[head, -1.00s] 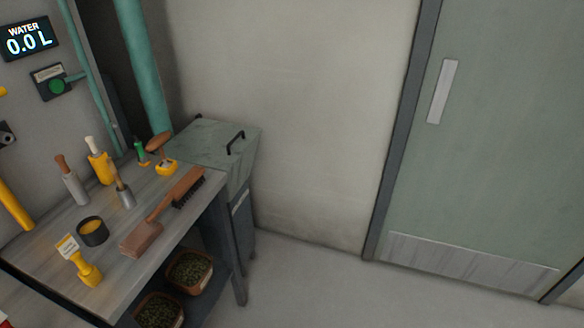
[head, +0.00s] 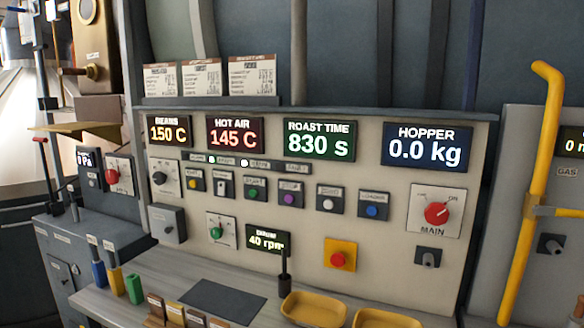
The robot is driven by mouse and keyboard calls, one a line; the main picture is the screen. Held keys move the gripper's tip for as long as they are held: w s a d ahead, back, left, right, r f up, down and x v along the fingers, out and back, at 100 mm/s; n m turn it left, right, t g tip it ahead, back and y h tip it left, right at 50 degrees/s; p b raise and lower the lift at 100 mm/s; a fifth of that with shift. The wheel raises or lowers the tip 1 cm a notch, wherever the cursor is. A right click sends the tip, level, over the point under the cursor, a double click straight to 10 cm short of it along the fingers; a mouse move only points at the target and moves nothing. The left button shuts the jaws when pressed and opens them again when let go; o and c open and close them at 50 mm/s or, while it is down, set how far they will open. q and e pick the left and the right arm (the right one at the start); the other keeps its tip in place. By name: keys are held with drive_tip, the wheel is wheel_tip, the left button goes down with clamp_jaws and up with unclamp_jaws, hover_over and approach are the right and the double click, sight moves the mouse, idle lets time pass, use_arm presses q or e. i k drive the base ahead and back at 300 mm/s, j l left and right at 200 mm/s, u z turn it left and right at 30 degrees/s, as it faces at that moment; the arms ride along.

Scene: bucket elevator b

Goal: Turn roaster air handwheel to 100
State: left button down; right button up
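I cannot make out a handwheel marked for roaster air in the head view. A panel (head: 385,200) fills the middle, with a HOT AIR display (head: 235,135) reading 145 C and a BEANS display (head: 169,131) reading 150 C. A brown machine part with a brass fitting (head: 93,71) shows at the upper left, partly cut by the frame's top edge. Neither of my grippers is in view.
A red MAIN knob (head: 437,213) and a red button on a yellow plate (head: 340,260) are on the panel. A yellow pipe (head: 530,200) stands at right.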

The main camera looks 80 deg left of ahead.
sight(112, 176)
drive_tip(key=u, duration=3.85)
drive_tip(key=i+j+z, duration=0.1)
drive_tip(key=i+j, duration=0.35)
drive_tip(key=i+j+z, duration=0.15)
drive_tip(key=i+j, duration=0.4)
drive_tip(key=i, duration=0.15)
drive_tip(key=i+j+z, duration=0.1)
drive_tip(key=i+j, duration=0.4)
drive_tip(key=i+j+z, duration=0.15)
drive_tip(key=i+j, duration=0.35)
drive_tip(key=j, duration=0.15)
drive_tip(key=i+j+z, duration=0.1)
drive_tip(key=i+j, duration=0.4)
drive_tip(key=j, duration=0.2)
